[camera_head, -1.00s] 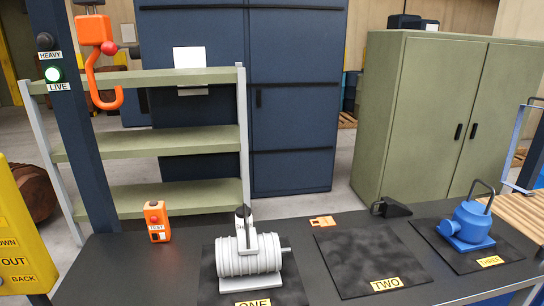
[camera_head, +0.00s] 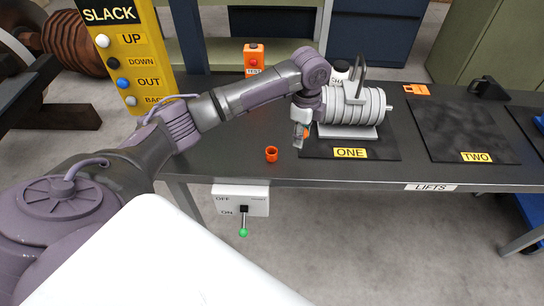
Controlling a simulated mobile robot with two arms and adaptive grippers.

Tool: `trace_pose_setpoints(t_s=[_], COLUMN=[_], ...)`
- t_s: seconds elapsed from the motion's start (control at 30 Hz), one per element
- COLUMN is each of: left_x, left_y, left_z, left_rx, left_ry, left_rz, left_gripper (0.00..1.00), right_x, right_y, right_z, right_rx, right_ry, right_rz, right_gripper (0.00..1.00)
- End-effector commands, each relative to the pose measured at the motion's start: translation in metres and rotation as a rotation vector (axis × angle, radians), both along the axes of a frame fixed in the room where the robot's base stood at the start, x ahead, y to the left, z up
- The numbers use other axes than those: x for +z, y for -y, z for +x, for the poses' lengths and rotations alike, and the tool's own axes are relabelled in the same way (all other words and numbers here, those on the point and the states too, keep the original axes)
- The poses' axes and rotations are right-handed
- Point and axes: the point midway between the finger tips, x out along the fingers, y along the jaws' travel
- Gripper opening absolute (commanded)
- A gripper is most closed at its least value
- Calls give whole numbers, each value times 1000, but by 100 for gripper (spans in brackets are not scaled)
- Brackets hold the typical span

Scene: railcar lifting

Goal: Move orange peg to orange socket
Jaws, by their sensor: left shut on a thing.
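My left gripper (camera_head: 300,136) is at the end of the arm reaching in from the left, pointing down beside the front left of the plate marked ONE. It is shut on the orange peg (camera_head: 306,132), of which only a small orange part shows; the fingers hide the rest. A small orange ring-shaped piece with a dark opening (camera_head: 271,154), which looks like the orange socket, stands on the dark table to the left of the gripper and nearer the front edge. My right gripper is not in view.
A grey ribbed motor (camera_head: 357,108) stands on plate ONE, close right of the gripper. Plate TWO (camera_head: 458,128) is bare. An orange TEST box (camera_head: 254,60) stands at the back. A yellow button panel (camera_head: 126,60) is at upper left. A switch box (camera_head: 240,199) hangs below the table's front edge.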

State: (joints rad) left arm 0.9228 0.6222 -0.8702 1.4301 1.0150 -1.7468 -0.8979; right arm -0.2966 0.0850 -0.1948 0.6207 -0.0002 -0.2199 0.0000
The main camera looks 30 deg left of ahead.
Motion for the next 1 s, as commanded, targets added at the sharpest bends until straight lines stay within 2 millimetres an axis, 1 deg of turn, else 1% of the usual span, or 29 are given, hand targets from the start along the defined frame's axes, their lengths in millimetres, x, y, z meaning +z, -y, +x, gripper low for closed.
trace_pose_setpoints(t_s=[0.03, 0.1, 0.2, 0.3, 0.4, 0.5, 0.57, 0.67, 0.9, 1.0], left_x=[11, 24, 41, 55, 65, 67, 65, 56, 23, 12], left_y=[-3, -8, -14, -17, -20, -23, -26, -33, -57, -64], left_z=[15, 30, 47, 58, 65, 66, 61, 46, -5, -22], left_rx=[-88, -223, -394, -525, -611, -655, -667, -672, -669, -668], left_ry=[5, 5, 4, 2, 0, -2, -3, -6, -7, -6], left_rz=[-2, 0, 1, 0, 1, 2, 1, 2, 2, 2], left_gripper=[0, 0, 0, 0, 0, 0, 0, 0, 0, 0], right_x=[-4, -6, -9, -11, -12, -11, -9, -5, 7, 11], right_y=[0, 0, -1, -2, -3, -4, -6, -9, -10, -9], right_z=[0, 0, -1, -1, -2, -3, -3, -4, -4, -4], right_rx=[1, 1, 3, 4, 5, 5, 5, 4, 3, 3], right_ry=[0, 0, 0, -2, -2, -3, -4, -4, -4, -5], right_rz=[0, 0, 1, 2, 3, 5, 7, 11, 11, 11], right_gripper=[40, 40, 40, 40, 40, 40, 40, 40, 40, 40])
